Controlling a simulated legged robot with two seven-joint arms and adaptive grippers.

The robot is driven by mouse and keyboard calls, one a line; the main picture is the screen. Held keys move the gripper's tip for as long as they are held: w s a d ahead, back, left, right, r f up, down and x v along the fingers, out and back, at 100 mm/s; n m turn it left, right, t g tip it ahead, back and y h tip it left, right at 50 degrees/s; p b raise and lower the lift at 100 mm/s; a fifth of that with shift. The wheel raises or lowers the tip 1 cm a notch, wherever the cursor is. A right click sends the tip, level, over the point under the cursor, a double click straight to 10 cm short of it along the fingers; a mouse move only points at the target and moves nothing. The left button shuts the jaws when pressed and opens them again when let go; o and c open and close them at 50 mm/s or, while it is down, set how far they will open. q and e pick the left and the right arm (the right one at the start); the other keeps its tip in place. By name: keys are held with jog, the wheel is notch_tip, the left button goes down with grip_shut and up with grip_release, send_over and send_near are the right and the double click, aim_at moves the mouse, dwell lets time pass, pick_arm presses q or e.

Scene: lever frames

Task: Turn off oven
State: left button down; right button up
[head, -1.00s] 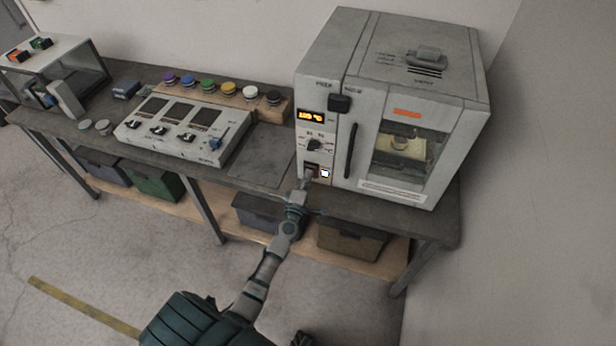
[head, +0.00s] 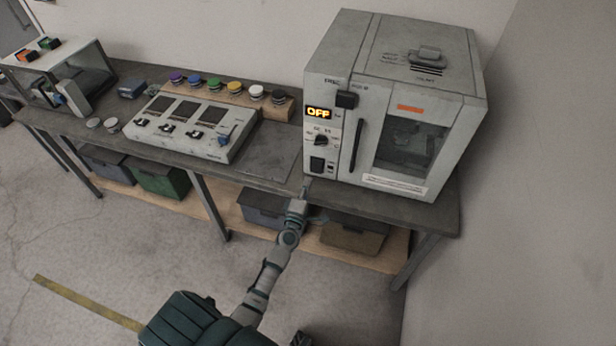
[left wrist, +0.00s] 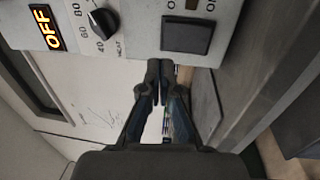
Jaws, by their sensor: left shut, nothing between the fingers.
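The grey oven (head: 400,50) stands at the right end of the bench with its door closed. Its display (head: 319,113) reads OFF, and the window (head: 408,146) is dark. Below are a black dial (head: 321,140) and a dark rocker switch (head: 317,164). In the left wrist view the display (left wrist: 47,27), dial (left wrist: 103,22) and switch (left wrist: 187,36) appear sideways. My left gripper (head: 305,187) is shut and empty, just below the switch and apart from it. Its closed fingers (left wrist: 158,72) also show in the left wrist view. My right gripper is not in view.
A control panel (head: 180,148) with sliders stands left of the oven, with several coloured buttons (head: 215,81) behind it. Bins (head: 160,179) sit on the lower shelf. A bare patch of bench (head: 270,158) lies between panel and oven.

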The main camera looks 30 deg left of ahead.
pick_arm(q)
jog(key=v, duration=0.6)
jog(key=shift+d+r, duration=0.3)
jog(key=shift+r, duration=0.3)
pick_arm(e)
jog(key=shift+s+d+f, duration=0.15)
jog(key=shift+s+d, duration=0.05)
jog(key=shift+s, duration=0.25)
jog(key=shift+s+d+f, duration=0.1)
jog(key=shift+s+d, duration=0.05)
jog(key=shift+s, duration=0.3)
pick_arm(q)
jog(key=shift+a, duration=0.1)
jog(key=shift+p, duration=0.3)
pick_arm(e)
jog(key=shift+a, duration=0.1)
